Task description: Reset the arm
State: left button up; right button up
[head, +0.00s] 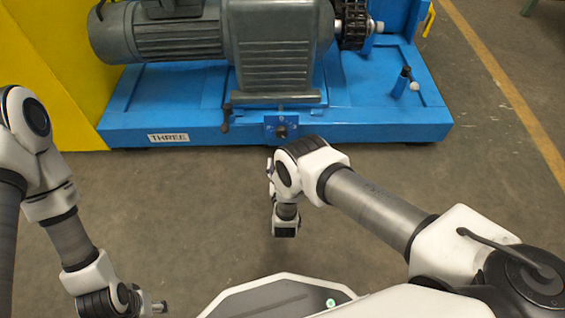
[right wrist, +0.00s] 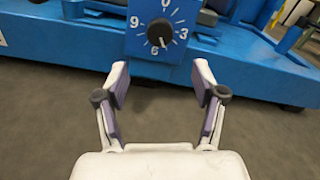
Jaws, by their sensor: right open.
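My right arm reaches in from the right in the head view, with its wrist bent in front of the blue machine base (head: 370,125). In the right wrist view my right gripper (right wrist: 161,88) is open and empty. Its two fingers stand apart below a black dial knob (right wrist: 160,32), not touching it. The knob sits on a blue panel marked 0, 3, 6 and 9, its white mark pointing down near the 6. The dial also shows in the head view (head: 281,131). My left gripper (head: 157,306) is at the bottom left, partly visible, away from the machine.
A grey motor (head: 190,38) and a dark chain sprocket (head: 352,25) sit on the blue base. A "THREE" label (head: 168,138) is on the front. The floor between my arms is clear.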

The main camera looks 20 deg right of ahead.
dwell(0.3)
jog(key=w+d+r+p, duration=0.2)
jog(key=w+d+r, duration=0.45)
jog(key=r, duration=0.45)
jog(key=s+d+n+g, duration=0.3)
jog(key=s+d+n, duration=0.1)
jog(key=s+n, duration=0.1)
jog(key=s+a+f+n+g+y, duration=0.1)
jog(key=s+f+n+g+y, duration=0.15)
jog(key=s+n+g, duration=0.95)
jog(key=s+a+f+n+g+y, duration=0.1)
jog(key=s+a+n+g+y, duration=0.15)
jog(key=s+n, duration=1.8)
notch_tip(320, 180, up, 38)
jog(key=s+m+p, duration=0.1)
jog(key=s+p, duration=0.1)
jog(key=p, duration=3.6)
jog(key=shift+s+d+f+m+p, duration=0.15)
jog(key=shift+s+d+m+p, duration=0.2)
jog(key=shift+d, duration=0.1)
